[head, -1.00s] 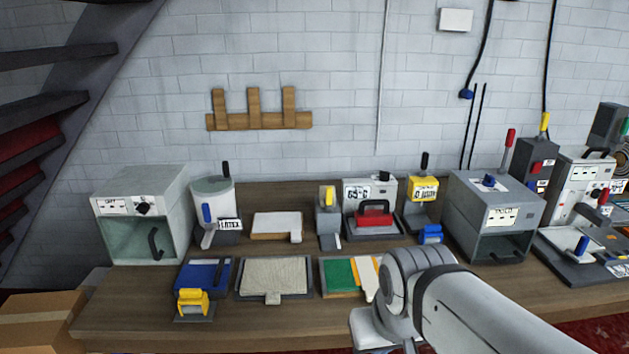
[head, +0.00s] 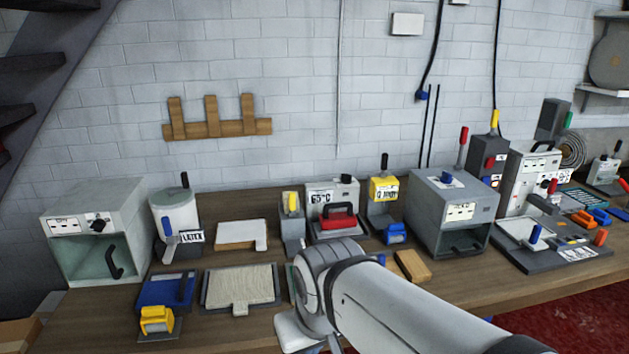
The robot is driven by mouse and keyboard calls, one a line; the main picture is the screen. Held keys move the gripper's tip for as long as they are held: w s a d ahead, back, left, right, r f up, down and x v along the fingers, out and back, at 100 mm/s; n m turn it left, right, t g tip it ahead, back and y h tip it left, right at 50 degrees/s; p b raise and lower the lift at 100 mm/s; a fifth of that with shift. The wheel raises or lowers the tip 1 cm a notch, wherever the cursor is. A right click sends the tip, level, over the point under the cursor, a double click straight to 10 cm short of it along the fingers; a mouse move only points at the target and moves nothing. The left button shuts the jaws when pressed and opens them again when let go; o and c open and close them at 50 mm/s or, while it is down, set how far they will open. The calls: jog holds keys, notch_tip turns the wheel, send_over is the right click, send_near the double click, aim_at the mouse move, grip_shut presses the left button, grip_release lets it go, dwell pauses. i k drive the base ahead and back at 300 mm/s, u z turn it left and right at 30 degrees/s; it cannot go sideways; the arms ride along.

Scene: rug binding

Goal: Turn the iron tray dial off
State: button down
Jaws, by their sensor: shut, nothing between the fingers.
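The iron tray (head: 352,232) stands near the back middle of the bench in the head view. A red-handled iron (head: 329,218) rests on it. Behind it is a light grey housing (head: 348,194) with a label that seems to read 65°C. A small black dial (head: 346,179) sits on top of the housing; its exact setting is too small to read. My arm comes in from the lower right and bends down in front of the bench. My gripper's fingers are not visible, and nothing of mine touches the dial.
A yellow-topped device (head: 383,189) stands right of the tray and a yellow-lever device (head: 291,222) left. A grey box (head: 453,199) is farther right. A glass-fronted oven (head: 87,223) is at far left. A wood block (head: 413,266) lies right of my arm.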

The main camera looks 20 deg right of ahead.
aim_at(346, 178)
jog(key=i, duration=0.95)
jog(key=u, duration=0.05)
